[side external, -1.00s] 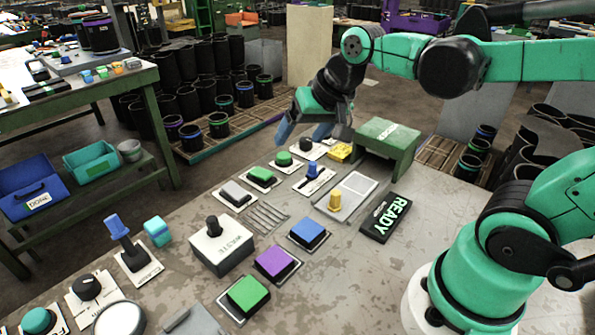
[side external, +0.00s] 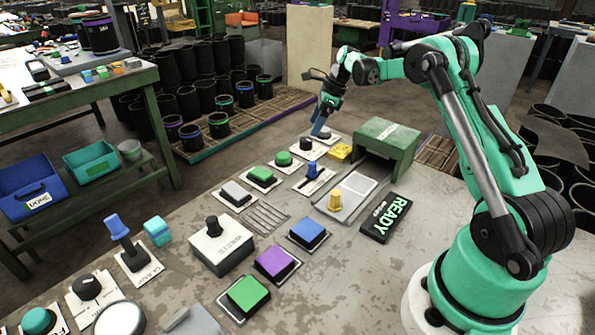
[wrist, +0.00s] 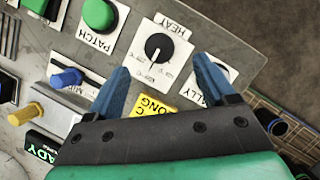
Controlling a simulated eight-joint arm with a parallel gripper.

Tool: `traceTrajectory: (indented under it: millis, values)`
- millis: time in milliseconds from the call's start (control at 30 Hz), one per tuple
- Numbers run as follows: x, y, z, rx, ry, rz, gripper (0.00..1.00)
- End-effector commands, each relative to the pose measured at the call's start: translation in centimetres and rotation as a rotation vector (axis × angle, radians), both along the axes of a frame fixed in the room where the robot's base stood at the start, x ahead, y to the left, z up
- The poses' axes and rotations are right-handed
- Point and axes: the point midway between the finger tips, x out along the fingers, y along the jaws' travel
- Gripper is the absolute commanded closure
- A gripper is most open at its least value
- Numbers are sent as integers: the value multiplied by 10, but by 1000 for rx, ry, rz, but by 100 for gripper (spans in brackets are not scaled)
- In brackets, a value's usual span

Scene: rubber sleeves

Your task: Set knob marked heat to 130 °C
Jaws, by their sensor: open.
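The heat knob (wrist: 159,47) is a round black dial on a white plate with HEAT printed on it, in the wrist view. A light pointer mark shows on the dial; the scale numbers around it are too small to read surely. In the side view the knob (side external: 306,144) stands at the far end of the bench. My gripper (wrist: 160,65) is open, its two blue fingers apart, with the knob in view between and just beyond the fingertips. In the side view my gripper (side external: 317,133) points down beside the knob, apparently above the plates.
A green PATCH button (wrist: 98,14) is left of the knob. A TALLY plate (wrist: 218,76) lies right, partly behind a finger. A yellow block (wrist: 153,103) and a green stand (side external: 388,143) are near. Bare bench shows right of the heat plate.

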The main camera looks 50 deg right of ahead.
Motion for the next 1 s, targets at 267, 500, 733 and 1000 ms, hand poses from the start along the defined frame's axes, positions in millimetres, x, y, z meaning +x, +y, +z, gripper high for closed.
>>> traceTrajectory:
  millis: [267,500,733,1000]
  values:
    - [12,10,-36,0,1,4,23]
    - [15,13,-47,-1,1,3,23]
    - [15,13,-47,-1,1,3,43]
    - [15,13,-47,-1,1,5,100]
